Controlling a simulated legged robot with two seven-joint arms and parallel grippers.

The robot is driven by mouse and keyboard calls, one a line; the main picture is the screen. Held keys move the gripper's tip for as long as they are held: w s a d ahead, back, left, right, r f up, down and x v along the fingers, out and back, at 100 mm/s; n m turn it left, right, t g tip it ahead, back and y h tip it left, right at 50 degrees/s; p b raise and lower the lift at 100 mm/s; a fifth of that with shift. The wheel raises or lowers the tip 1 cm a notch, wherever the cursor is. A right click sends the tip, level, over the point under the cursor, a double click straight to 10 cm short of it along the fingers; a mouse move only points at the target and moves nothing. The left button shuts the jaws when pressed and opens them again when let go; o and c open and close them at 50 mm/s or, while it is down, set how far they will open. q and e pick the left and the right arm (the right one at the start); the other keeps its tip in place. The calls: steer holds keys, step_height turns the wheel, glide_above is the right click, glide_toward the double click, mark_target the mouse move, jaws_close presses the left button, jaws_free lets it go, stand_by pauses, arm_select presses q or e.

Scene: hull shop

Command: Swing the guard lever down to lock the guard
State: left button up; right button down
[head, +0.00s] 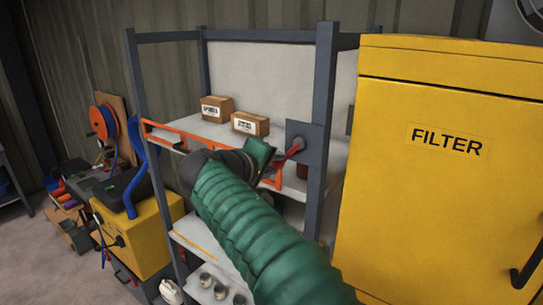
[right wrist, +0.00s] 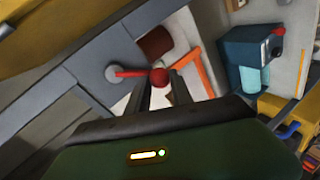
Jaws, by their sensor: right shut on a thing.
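The guard lever (head: 290,153) is red and juts from a round grey pivot on a grey plate (head: 313,140) on the shelf's front right post. In the head view it slants down and left from the pivot. In the right wrist view the lever (right wrist: 132,74) runs from its pivot to a red knob (right wrist: 158,76). My right gripper (head: 272,162) is shut on the knob; its two dark fingers (right wrist: 161,86) show in the wrist view. The orange guard (head: 183,129) is a frame across the shelf front, partly hidden by my right arm. My left gripper is not in view.
Two cardboard boxes (head: 216,108) (head: 250,123) stand on the upper shelf (head: 190,126). A yellow FILTER cabinet (head: 440,180) stands close on the right. A yellow machine (head: 140,235) with a blue hose is on the left. Cans (head: 206,280) sit on the lower shelf.

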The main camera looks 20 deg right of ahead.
steer(key=shift+s+f, duration=0.1)
steer(key=shift+f, duration=0.15)
steer(key=shift+f+n, duration=0.1)
steer(key=shift+n, duration=0.2)
steer(key=c, duration=1.4)
jaws_free()
steer(key=shift+c, duration=0.2)
steer(key=shift+o, duration=1.4)
steer(key=shift+a, duration=0.1)
